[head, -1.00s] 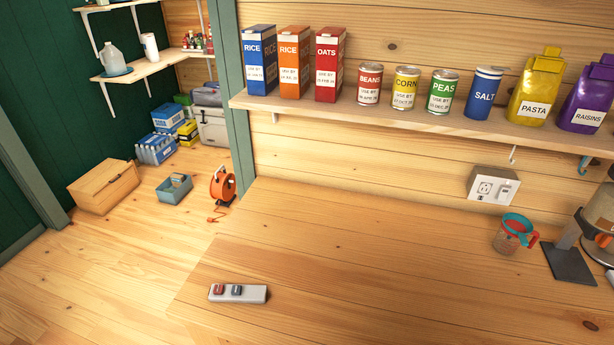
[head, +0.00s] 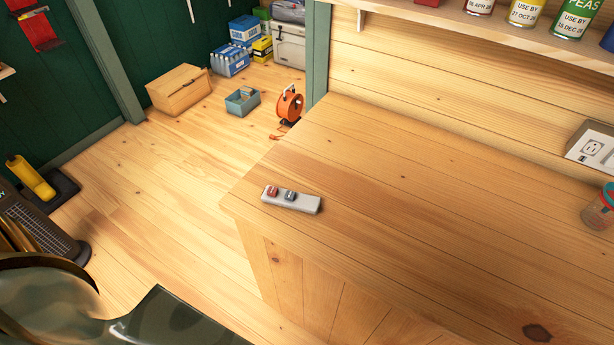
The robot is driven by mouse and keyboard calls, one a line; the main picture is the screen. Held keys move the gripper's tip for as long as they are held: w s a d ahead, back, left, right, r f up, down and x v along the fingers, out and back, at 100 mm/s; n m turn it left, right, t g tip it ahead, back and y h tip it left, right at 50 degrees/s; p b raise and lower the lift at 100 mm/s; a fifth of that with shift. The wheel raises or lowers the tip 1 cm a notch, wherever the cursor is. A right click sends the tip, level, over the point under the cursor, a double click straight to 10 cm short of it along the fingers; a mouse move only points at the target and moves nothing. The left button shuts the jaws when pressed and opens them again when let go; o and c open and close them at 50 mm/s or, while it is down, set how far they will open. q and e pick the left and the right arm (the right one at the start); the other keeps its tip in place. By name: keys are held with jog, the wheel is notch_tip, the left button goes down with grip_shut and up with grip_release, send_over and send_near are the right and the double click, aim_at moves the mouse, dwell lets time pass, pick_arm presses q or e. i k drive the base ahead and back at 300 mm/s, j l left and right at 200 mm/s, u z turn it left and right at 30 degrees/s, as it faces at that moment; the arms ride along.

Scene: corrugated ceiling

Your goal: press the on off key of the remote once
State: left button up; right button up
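The remote (head: 306,204) is a small pale grey bar lying flat near the left end of the wooden counter. On its left half are two raised keys, a red key (head: 272,191) at the left end and a dark grey key (head: 290,195) beside it. Any labels on the keys are too small to read. The remote is fully in view and nothing covers it. Neither of my grippers shows in the head view. Glossy dark parts, seemingly of my own body, fill the bottom left corner, apart from the remote in the picture.
The wooden counter (head: 420,220) is clear around the remote, with its left and front edges close by.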

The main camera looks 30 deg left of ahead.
aim_at(271, 192)
jog(key=u, duration=1.15)
